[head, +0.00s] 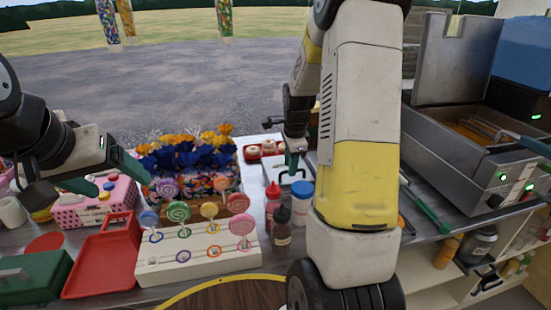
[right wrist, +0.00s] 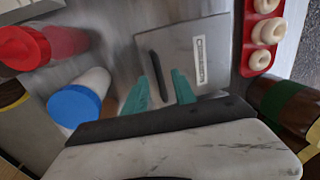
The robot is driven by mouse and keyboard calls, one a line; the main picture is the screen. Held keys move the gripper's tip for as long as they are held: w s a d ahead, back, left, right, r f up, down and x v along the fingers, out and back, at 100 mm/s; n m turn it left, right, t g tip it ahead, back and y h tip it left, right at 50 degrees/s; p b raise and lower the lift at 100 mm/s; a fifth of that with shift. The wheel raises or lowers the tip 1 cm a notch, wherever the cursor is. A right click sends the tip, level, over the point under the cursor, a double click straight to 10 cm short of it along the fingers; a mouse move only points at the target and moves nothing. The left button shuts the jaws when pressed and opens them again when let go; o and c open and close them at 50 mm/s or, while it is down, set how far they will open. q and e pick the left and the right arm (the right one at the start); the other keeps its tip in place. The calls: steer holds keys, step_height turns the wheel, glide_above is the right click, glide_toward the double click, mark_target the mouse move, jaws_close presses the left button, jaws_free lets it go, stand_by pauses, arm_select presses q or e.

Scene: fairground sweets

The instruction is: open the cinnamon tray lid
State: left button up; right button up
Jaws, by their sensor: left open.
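The cinnamon tray's metal lid (right wrist: 215,42) lies flat in the right wrist view, with a label (right wrist: 200,60) and a black bar handle (right wrist: 157,70). In the head view the lid (head: 270,173) is partly hidden by my right arm. My right gripper (right wrist: 163,92) is open, its teal fingertips on either side of the handle's near end and apart from each other; I cannot tell whether they touch it. It also shows over the tray in the head view (head: 293,162). My left gripper (head: 108,172) is open and empty, above the pink box at the left.
A red tray of doughnuts (right wrist: 263,35) adjoins the lid. A red bottle (head: 272,200), a blue-capped jar (head: 301,203) and a dark bottle (head: 282,228) stand close in front. A lollipop stand (head: 190,255) is left of them; a fryer (head: 470,150) is at the right.

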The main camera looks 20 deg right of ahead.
steer(key=shift+f, duration=0.5)
jaws_close()
stand_by(1.1)
